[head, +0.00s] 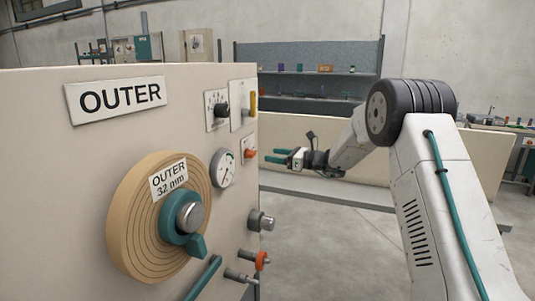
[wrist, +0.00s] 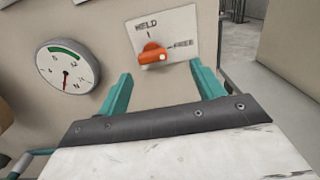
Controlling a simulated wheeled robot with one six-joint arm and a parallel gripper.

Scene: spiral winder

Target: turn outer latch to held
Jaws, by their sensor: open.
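The outer latch is an orange knob (wrist: 152,54) on a white plate (wrist: 180,28) marked HELD at the top and FREE at the right. Its pale dot lies on the right side, towards FREE. It also shows small in the head view as an orange knob (head: 250,153) near the panel's right edge. My gripper (wrist: 160,72) is open and empty, with its teal fingers pointing at the panel either side of and short of the knob. In the head view my gripper (head: 277,156) is just right of the panel, apparently apart from the knob.
A round gauge (wrist: 67,66) sits left of the latch. The cream panel (head: 60,180) also carries a wooden OUTER spool (head: 130,220), a black dial (head: 221,110), a yellow lever (head: 253,104) and protruding knobs (head: 262,220) below. Open floor lies right of the panel's edge.

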